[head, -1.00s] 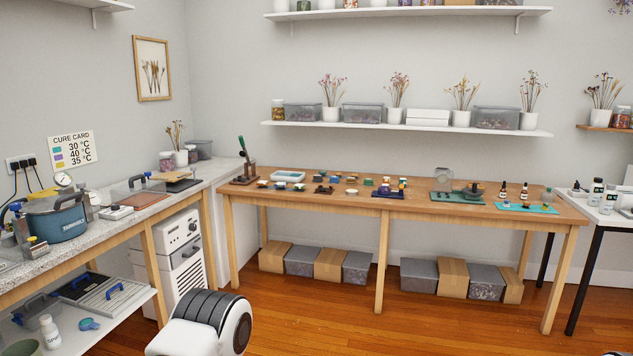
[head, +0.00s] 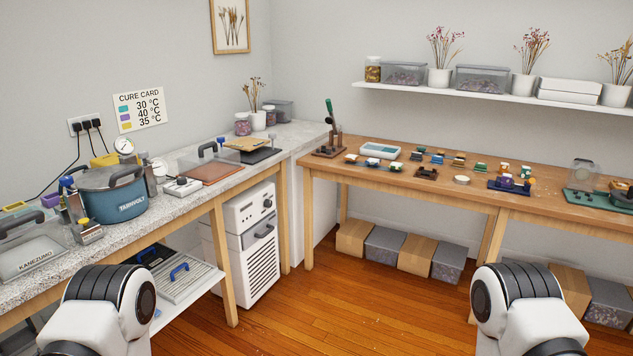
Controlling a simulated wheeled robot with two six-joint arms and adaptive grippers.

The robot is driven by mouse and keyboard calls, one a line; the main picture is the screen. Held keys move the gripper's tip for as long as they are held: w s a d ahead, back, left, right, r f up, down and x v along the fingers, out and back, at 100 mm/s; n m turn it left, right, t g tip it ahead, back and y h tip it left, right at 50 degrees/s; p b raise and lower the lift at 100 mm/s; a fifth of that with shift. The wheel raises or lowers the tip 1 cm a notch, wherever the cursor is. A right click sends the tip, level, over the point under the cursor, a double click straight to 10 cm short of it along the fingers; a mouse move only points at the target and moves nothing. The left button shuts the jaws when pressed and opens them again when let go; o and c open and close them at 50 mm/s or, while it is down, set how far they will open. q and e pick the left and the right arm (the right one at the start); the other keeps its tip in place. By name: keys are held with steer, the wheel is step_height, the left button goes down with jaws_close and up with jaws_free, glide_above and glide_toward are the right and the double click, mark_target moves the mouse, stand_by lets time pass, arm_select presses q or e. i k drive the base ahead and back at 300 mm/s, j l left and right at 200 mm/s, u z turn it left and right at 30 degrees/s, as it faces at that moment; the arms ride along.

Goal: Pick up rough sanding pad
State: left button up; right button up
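The rough sanding pad cannot be picked out for certain at this distance. Several small coloured blocks and pieces lie on the wooden bench (head: 400,188), too small to identify. Neither gripper is in view; only a rounded link of each of my arms shows at the bottom left and bottom right.
A stone-topped counter (head: 60,262) on the left carries a blue pressure pot (head: 118,196). A white cabinet unit (head: 245,240) stands beneath it. A press with a green handle (head: 330,135) stands at the bench's left end. Boxes (head: 385,247) sit under the bench. The wooden floor ahead (head: 345,310) is clear.

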mark_target(417, 156)
steer(key=i+j, duration=0.1)
steer(key=i, duration=0.45)
steer(key=i+z, duration=0.15)
steer(key=i, duration=0.35)
steer(key=i+j, duration=0.2)
steer(key=i, duration=0.35)
steer(key=i+j+z, duration=0.1)
steer(key=i, duration=0.4)
